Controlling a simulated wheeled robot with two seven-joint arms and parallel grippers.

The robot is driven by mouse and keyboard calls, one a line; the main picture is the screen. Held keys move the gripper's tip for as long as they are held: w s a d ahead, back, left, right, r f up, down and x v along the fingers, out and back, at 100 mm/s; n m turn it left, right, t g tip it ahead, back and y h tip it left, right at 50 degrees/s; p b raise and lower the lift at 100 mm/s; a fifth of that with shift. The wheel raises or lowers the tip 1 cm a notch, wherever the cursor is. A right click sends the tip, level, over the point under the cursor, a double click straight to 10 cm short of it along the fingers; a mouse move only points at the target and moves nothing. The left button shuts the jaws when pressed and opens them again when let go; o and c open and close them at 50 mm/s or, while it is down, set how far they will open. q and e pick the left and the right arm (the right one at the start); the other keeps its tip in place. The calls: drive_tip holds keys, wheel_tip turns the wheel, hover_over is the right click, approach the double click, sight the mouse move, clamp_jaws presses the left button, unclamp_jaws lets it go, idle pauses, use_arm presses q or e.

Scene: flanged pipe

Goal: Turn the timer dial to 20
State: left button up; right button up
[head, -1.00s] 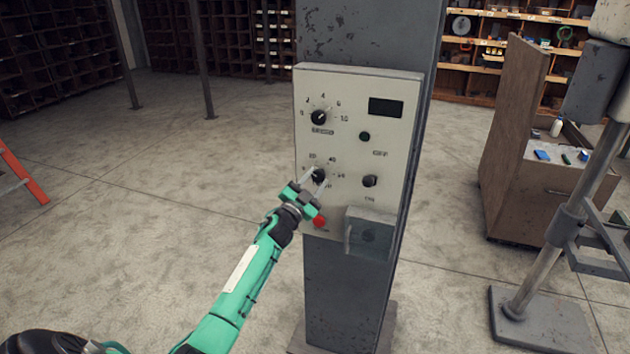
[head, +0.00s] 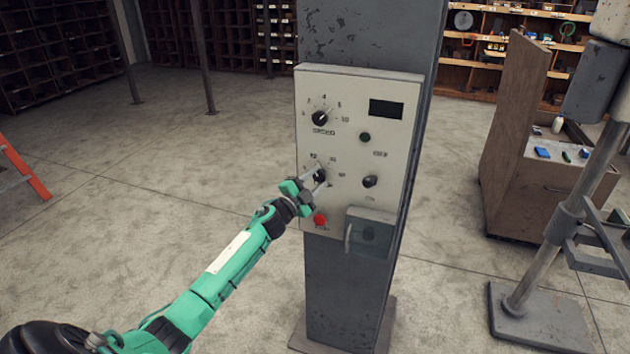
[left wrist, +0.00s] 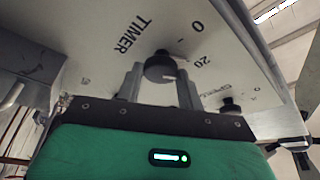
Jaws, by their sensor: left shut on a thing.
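The timer dial (head: 320,174) is a small black knob at the lower left of the pale control panel (head: 351,160). My left gripper (head: 315,178) is shut on it, one finger on each side. In the left wrist view, the dial (left wrist: 160,66) sits between the grey fingers of the left gripper (left wrist: 160,78), beside the printed TIMER, 0 and 20. A pale mark shows on the right of the dial there; I cannot tell exactly which number it points to. In the head view the fingers partly cover the dial's scale. My right gripper is not in view.
The speed knob (head: 320,118) is above the dial, another black knob (head: 369,181) to its right. A red button (head: 320,219) sits below, close to my left gripper. A grey box (head: 369,232) juts out at the lower right. Open floor lies left of the post.

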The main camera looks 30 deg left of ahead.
use_arm(q)
drive_tip(key=o, duration=1)
drive_tip(key=shift+s, duration=0.1)
drive_tip(key=shift+s+f, duration=0.2)
drive_tip(key=shift+s, duration=0.05)
drive_tip(key=b+v, duration=0.5)
drive_tip(key=v, duration=0.8)
drive_tip(key=shift+r, duration=0.1)
